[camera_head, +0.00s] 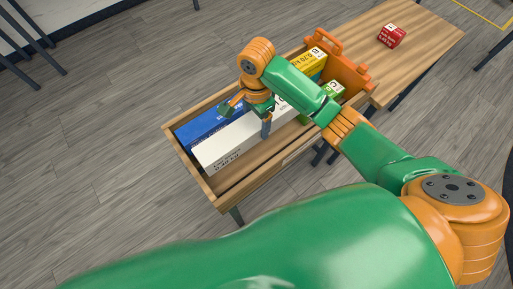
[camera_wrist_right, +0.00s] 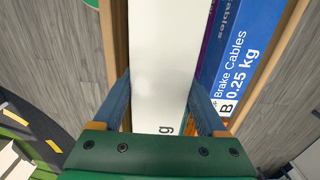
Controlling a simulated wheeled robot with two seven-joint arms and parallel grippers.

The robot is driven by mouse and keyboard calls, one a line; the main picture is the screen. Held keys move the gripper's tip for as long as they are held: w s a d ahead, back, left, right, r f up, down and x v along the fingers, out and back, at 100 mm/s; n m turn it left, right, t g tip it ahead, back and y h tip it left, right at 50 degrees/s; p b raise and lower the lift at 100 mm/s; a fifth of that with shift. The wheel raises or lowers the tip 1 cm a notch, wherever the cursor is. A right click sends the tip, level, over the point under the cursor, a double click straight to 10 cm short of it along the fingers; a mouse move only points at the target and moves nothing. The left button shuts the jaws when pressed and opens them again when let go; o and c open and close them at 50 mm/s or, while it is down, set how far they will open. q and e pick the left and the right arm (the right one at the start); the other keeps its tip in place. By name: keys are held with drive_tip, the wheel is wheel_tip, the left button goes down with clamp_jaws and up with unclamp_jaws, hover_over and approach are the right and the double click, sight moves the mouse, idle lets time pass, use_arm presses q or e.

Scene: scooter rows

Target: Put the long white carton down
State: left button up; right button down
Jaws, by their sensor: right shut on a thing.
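The long white carton (camera_head: 218,147) is inside a shallow wooden tray (camera_head: 222,205), lying along its length beside a blue carton (camera_head: 203,127). My right gripper (camera_head: 248,115) reaches down from above, one finger on each side of the white carton, and is shut on it. In the right wrist view the white carton (camera_wrist_right: 160,60) runs between the two blue-grey fingers (camera_wrist_right: 160,103). Whether its underside touches the tray floor I cannot tell. My left gripper is not in view.
The blue carton, labelled Brake Cables in the right wrist view (camera_wrist_right: 235,65), lies close alongside. A yellow carton (camera_head: 314,61), a green box (camera_head: 334,89) and an orange rack (camera_head: 348,72) are at the tray's far end. A red cube (camera_head: 391,36) sits on the wooden table (camera_head: 425,45) beyond.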

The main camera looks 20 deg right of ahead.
wheel_tip(320, 180, down, 13)
drive_tip(key=shift+r+b, duration=0.1)
drive_tip(key=shift+b, duration=0.85)
drive_tip(key=shift+w, duration=0.1)
unclamp_jaws()
wheel_tip(320, 180, up, 12)
drive_tip(key=shift+r+p, duration=0.1)
drive_tip(key=shift+p, duration=1.15)
